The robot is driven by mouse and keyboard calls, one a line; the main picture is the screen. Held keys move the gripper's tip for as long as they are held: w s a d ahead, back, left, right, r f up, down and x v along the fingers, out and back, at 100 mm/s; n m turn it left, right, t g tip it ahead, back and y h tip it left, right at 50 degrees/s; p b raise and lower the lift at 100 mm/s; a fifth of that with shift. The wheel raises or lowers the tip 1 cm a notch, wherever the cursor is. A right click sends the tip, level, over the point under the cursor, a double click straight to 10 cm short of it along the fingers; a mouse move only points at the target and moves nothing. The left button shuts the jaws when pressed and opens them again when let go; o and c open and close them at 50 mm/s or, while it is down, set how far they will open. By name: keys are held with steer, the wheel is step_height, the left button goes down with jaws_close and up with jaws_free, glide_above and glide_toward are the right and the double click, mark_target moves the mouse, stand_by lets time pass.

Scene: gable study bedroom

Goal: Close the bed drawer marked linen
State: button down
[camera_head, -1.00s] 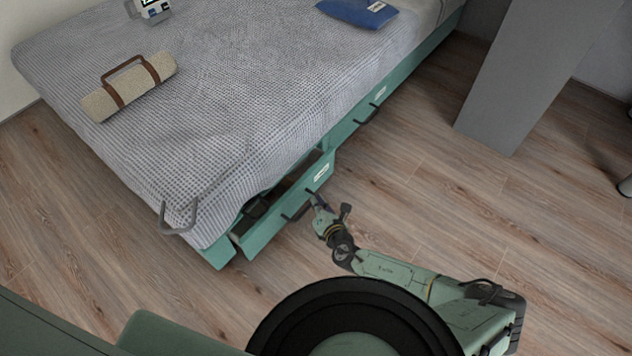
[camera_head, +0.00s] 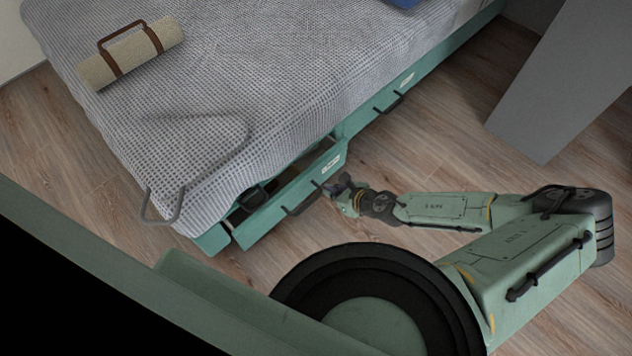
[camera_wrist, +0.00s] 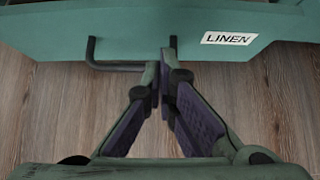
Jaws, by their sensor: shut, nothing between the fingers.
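The green bed drawer (camera_head: 262,219) stands partly out of the near end of the bed's long side, with a dark gap behind its front and a dark object inside. In the wrist view its front (camera_wrist: 140,20) carries a white label reading LINEN (camera_wrist: 229,38) and a dark bar handle (camera_wrist: 120,67). My gripper (camera_head: 338,187) is at the drawer front, near the handle's right end. In the wrist view my gripper's fingers (camera_wrist: 167,88) are shut and empty, with the tips just at the handle's right end. I cannot tell whether they touch it.
A second drawer (camera_head: 400,90) further along the bed looks shut. A rolled mat (camera_head: 130,55) lies on the grey bed cover (camera_head: 270,75). A metal loop (camera_head: 165,205) sticks out at the bed's foot. A grey panel (camera_head: 560,80) stands at right, with bare floor (camera_head: 440,150) between.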

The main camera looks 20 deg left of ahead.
mark_target(307, 179)
steer(key=a, duration=0.1)
steer(key=w+a+f, duration=0.1)
steer(key=a, duration=0.1)
steer(key=a+f, duration=0.1)
steer(key=a, duration=0.1)
steer(key=shift+w, duration=0.4)
steer(key=shift+w+a, duration=0.25)
steer(key=shift+a, duration=0.25)
steer(key=shift+a, duration=0.1)
